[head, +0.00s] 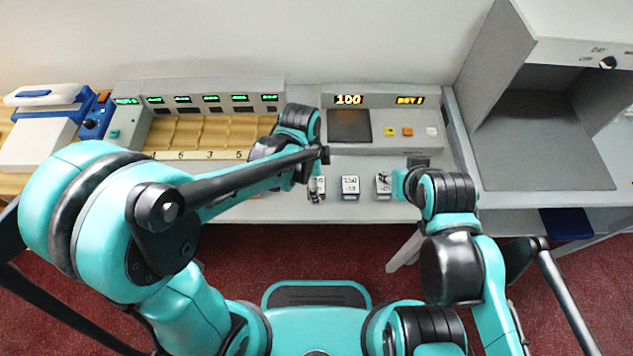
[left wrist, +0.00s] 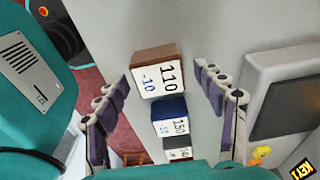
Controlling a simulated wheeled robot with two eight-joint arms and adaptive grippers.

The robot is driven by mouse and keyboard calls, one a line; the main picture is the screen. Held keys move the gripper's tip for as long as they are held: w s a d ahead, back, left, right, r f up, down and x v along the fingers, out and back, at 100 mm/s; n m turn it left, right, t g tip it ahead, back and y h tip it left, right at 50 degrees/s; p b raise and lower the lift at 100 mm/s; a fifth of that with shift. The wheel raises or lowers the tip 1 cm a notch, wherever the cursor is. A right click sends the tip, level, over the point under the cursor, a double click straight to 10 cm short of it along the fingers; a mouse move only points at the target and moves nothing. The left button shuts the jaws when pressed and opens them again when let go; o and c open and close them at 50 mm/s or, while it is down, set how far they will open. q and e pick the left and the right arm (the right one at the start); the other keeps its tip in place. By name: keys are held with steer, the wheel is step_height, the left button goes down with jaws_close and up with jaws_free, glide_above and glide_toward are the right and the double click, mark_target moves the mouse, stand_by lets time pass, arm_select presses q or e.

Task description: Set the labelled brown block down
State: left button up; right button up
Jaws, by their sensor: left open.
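The brown block (left wrist: 157,56) has a white label face reading 110 and -10. In the left wrist view it stands between the spread fingers of my left gripper (left wrist: 163,80), with a gap on each side. It appears to rest on the grey counter. In the head view my left gripper (head: 316,172) is above the leftmost labelled block (head: 317,190), partly covering it. My right gripper (head: 392,183) is beside the rightmost block (head: 382,190); its fingers are too small to read.
A blue block (left wrist: 169,107) labelled 150 and a dark block (left wrist: 178,143) stand in line with the brown one. A console with a dark plate (head: 350,126) and buttons is behind. A slotted wooden rack (head: 205,135) is left, a grey booth (head: 545,150) right.

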arm_select(q)
step_height(320, 180, up, 11)
steer(key=a+p, duration=0.1)
steer(key=p, duration=0.3)
steer(key=s+a+r+n+t, duration=0.2)
steer(key=a+n+t, duration=0.1)
steer(key=a+n, duration=0.5)
steer(key=s+a+r+n+t+y, duration=0.1)
steer(key=s+a+r+n+t, duration=0.2)
steer(key=a+n, duration=0.5)
steer(key=shift+s+a+r+n+t, duration=0.2)
steer(key=shift+a+n+t, duration=0.15)
steer(key=shift+n+t, duration=0.45)
steer(key=shift+w, duration=0.1)
step_height(320, 180, down, 2)
steer(key=b, duration=0.2)
steer(key=shift+b, duration=0.3)
steer(key=shift+f, duration=0.1)
